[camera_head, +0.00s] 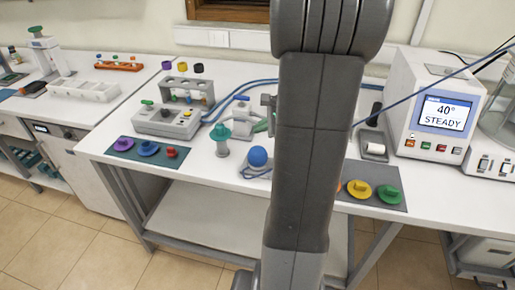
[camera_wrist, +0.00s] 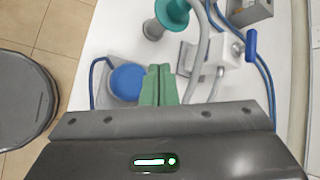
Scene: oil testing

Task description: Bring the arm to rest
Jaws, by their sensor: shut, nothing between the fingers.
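My arm (camera_head: 305,150) stands upright in the middle of the head view, in front of the white bench, and hides part of it. In the wrist view my gripper (camera_wrist: 158,72) has its two green fingers together with nothing between them. The fingers point toward the bench top. A blue ball-shaped top (camera_wrist: 128,83) on a grey base lies just left of them in that view; it also shows in the head view (camera_head: 257,157). In the head view most of my gripper is hidden behind my arm.
A teal-capped fitting (camera_head: 222,133) and a small white device (camera_head: 240,112) with hoses stand near the gripper. A grey rack unit (camera_head: 168,118) is at left. A heater reading 40° STEADY (camera_head: 442,114) is at right. Mats hold purple, blue and red (camera_head: 171,152), yellow and green (camera_head: 388,194) knobs.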

